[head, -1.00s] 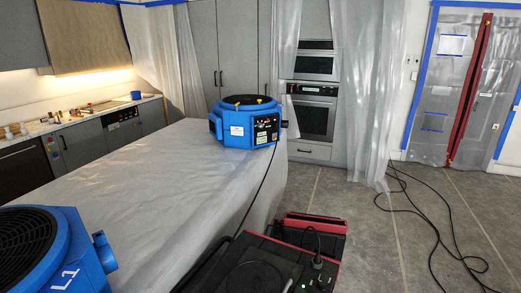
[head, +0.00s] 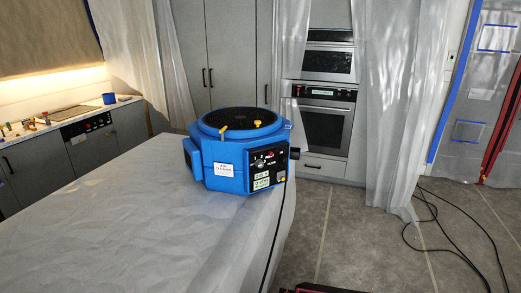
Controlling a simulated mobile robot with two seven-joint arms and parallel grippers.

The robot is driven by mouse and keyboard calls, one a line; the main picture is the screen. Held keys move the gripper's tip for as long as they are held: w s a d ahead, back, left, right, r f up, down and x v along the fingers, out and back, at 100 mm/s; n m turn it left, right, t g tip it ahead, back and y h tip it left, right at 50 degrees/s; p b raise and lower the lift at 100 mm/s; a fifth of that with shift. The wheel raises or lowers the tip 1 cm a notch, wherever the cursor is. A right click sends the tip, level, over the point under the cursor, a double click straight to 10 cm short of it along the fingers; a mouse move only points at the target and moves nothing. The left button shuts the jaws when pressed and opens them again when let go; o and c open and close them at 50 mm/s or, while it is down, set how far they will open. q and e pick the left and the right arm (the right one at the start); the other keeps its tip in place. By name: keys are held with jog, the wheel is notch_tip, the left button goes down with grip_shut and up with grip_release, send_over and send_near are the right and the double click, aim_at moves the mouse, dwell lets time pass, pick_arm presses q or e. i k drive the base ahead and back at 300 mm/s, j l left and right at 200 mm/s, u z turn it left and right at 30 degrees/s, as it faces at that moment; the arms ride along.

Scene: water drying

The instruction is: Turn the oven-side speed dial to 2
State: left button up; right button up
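A blue air mover (head: 225,160) stands upright on the plastic-covered island, near its far right corner and in front of the oven. Its black control panel (head: 267,165) faces right and toward me, with a small dial (head: 259,163), a red spot and a pale label or display. The dial's setting is too small to read. The oven (head: 322,122) is built into the cabinets behind it. Neither of my grippers shows in the head view.
The covered island top (head: 130,215) is clear around the air mover. A black cord (head: 275,230) hangs from the air mover down the island's side. Plastic sheets (head: 390,110) hang by the oven. More black cables (head: 440,225) lie on the floor at right.

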aim_at(259, 164)
jog(key=i+u, duration=0.1)
jog(key=i, duration=0.4)
jog(key=i+l+u, duration=0.1)
jog(key=i, duration=0.35)
jog(key=i+l+u, duration=0.1)
jog(key=i, duration=0.4)
jog(key=i+l+u, duration=0.1)
jog(key=i, duration=0.35)
jog(key=i+l+u, duration=0.1)
jog(key=i+l, duration=0.15)
jog(key=i, duration=0.25)
